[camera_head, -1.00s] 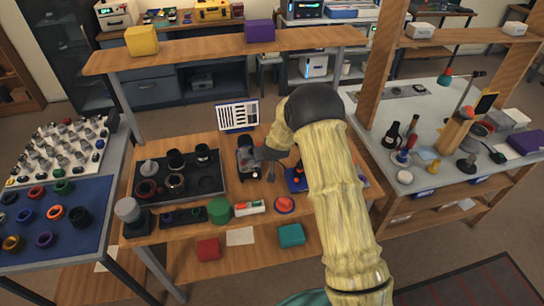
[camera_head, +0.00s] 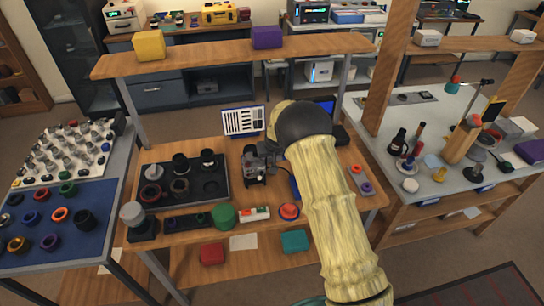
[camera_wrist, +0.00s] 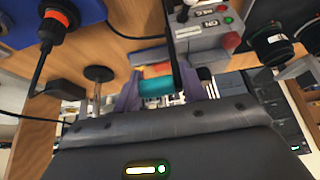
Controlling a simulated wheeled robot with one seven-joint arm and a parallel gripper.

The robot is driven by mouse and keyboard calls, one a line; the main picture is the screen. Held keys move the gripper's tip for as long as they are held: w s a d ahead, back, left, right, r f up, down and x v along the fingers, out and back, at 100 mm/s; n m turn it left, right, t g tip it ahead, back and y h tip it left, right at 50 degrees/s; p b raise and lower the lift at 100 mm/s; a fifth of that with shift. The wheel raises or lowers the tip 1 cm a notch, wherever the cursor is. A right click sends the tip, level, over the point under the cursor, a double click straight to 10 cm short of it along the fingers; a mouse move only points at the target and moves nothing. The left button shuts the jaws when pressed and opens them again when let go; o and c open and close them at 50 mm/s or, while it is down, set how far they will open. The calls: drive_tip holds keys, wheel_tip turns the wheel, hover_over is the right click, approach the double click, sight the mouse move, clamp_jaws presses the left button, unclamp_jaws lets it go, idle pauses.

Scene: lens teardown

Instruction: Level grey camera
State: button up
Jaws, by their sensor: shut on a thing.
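The grey camera (camera_head: 254,166) stands on the wooden bench, right of the dark tray. In the wrist view a grey box with ON and REC labels and coloured buttons (camera_wrist: 205,36) shows just beyond my fingers; it looks like the camera's body. My gripper (camera_wrist: 163,92) is at the camera's right side in the head view, where my wrist partly covers it. Its purple fingers are shut on a dark bar (camera_wrist: 175,48) that runs up beside the grey box. Teal and orange patches (camera_wrist: 156,82) show between the fingers. The exact contact is hidden, and I cannot tell whether the camera is level.
The dark tray (camera_head: 217,190) holds several lens parts. A chart (camera_head: 243,120) stands behind the camera. A green cylinder (camera_head: 223,215) and a red button (camera_head: 289,211) are in front. In the wrist view a dark disc on a post (camera_wrist: 100,74) stands left of my fingers.

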drive_tip(key=shift+w+d+r, duration=0.3)
drive_tip(key=shift+w+d, duration=0.1)
drive_tip(key=o, duration=1.2)
drive_tip(key=shift+d, duration=0.1)
drive_tip(key=shift+s+a+f, duration=0.2)
drive_tip(key=shift+a, duration=0.05)
drive_tip(key=shift+r, duration=0.1)
drive_tip(key=b+v, duration=0.3)
drive_tip(key=v, duration=1.4)
drive_tip(key=shift+s+b, duration=0.15)
drive_tip(key=shift+b, duration=0.2)
